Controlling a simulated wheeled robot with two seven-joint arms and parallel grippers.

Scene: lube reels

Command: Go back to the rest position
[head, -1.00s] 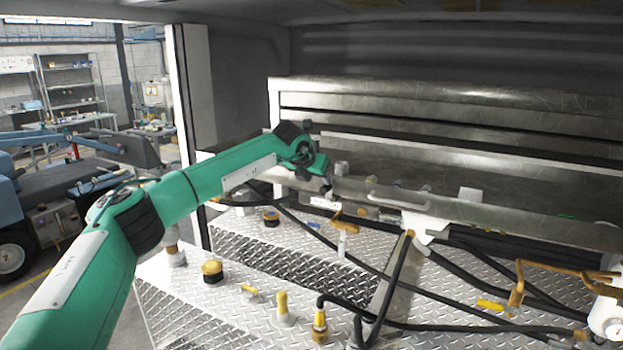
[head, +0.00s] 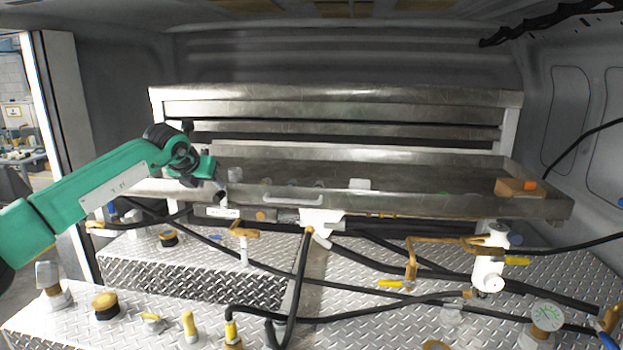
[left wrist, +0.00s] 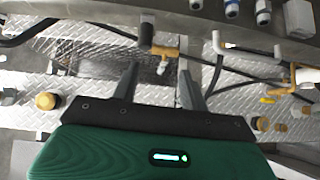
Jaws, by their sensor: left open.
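My left arm comes in from the left in the head view. My left gripper (head: 208,186) is at the left end of the metal tray (head: 400,203), near its front edge; I cannot tell whether it touches the tray. In the left wrist view the left gripper (left wrist: 160,78) has its two dark fingers spread apart, with nothing between them. Diamond-plate surface, a hose and a brass valve (left wrist: 163,52) show past the fingers. My right gripper is in neither view.
Black hoses (head: 375,313) cross the diamond-plate deck (head: 190,265). Several yellow caps and fittings (head: 105,304) stand at the front left. A white filter body (head: 488,272) with yellow piping stands at the right. A cardboard box (head: 515,187) lies on the tray's right end. Enclosure walls close the back and right.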

